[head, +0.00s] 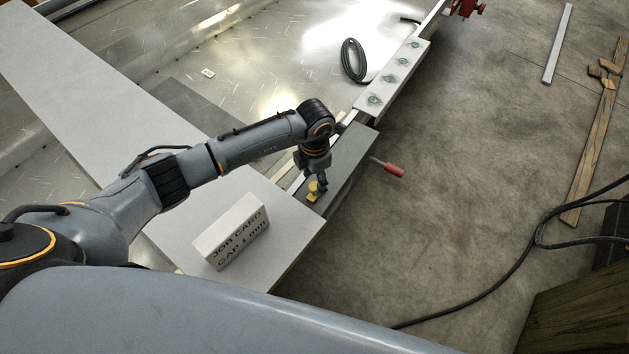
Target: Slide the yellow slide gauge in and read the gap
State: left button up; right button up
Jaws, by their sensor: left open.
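The yellow slide gauge (313,192) is a small yellow piece on the dark grey block (345,165) at the edge of the pale board. My left gripper (321,187) points down right at the gauge, its fingers open beside or around it; I cannot tell which. The gripper partly hides the gauge, and the gap and any reading are too small to make out. A white job card (232,234) reading "JOB CARD GAP 1 mm" stands on the board, left of the gauge. My right gripper is not in view.
A red-handled tool (388,168) sticks out from the block's right side. A pale plate with several green-ringed fittings (393,77) lies beyond. A coiled dark hose (353,61) rests on the metal floor. Planks (594,140) and a black cable (500,285) lie on the concrete at right.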

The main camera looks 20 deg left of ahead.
pick_arm(q)
jog(key=shift+d+f, duration=0.1)
jog(key=shift+f, duration=1.1)
jog(key=shift+c, duration=1)
grip_shut()
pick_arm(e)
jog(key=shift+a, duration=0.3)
